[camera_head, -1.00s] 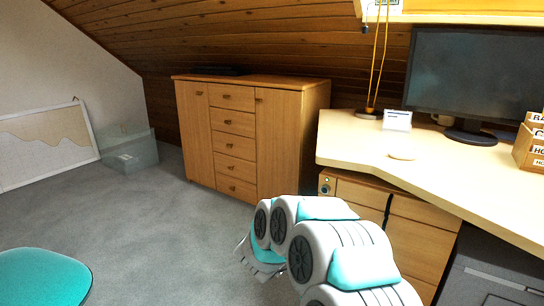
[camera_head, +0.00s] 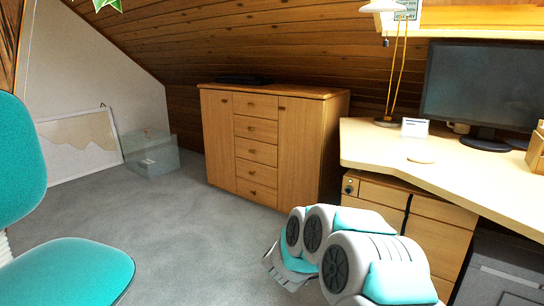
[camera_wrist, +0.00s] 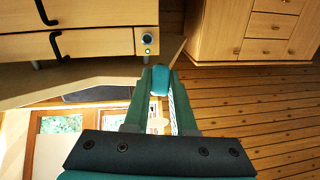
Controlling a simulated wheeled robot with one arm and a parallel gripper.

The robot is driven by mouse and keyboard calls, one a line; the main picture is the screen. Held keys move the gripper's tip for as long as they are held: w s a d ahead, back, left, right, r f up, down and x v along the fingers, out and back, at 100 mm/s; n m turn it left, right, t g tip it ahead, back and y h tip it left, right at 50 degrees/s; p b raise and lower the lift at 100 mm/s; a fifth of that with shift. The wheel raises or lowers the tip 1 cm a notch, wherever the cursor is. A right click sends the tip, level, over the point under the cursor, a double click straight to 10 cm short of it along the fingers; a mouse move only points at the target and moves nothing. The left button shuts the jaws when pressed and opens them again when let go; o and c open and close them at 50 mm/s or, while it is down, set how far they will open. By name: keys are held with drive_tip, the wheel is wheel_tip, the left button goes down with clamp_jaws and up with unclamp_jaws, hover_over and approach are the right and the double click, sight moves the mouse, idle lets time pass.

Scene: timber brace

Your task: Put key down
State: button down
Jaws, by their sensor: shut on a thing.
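In the wrist view, which shows the room upside down, my gripper (camera_wrist: 162,72) has its two dark green fingers close together. A small teal piece (camera_wrist: 160,82) sits between the fingertips and appears to be the key's head; the rest of the key is hidden or too small to tell. A round lock (camera_wrist: 147,38) with a small green spot is on the desk's drawer unit, beyond the fingertips. The lock also shows in the head view (camera_head: 349,186). In the head view my arm is low and right of centre, and the key cannot be made out.
The desk (camera_head: 380,141) has a lamp (camera_head: 385,121), a white card (camera_head: 415,128), a pale round object (camera_head: 420,157) and a monitor (camera_head: 482,90). A wooden cabinet (camera_head: 300,150) stands behind. A teal chair (camera_head: 75,272) is at left, with a clear bin (camera_head: 150,158) beyond. Grey carpet between is free.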

drive_tip(key=shift+w+d+r+n+t+y, duration=0.3)
drive_tip(key=shift+w+r+n+t+y, duration=0.2)
drive_tip(key=shift+w+r+n+y, duration=0.4)
drive_tip(key=y, duration=0.1)
drive_tip(key=r+n+y, duration=0.1)
drive_tip(key=r+n+t+y, duration=0.1)
drive_tip(key=shift+w+y, duration=0.25)
drive_tip(key=shift+y, duration=0.15)
drive_tip(key=shift+s+a+r+n+y, duration=0.1)
drive_tip(key=shift+r+n+y, duration=0.25)
drive_tip(key=shift+y, duration=0.2)
drive_tip(key=shift+s+a+r+n+y, duration=0.1)
drive_tip(key=shift+r+n+y, duration=0.15)
drive_tip(key=shift+r+y, duration=0.25)
drive_tip(key=shift+s+a+r+n+y, duration=0.2)
drive_tip(key=shift+s+r+n+y, duration=0.1)
drive_tip(key=shift+n+y, duration=0.3)
drive_tip(key=shift+a, duration=0.1)
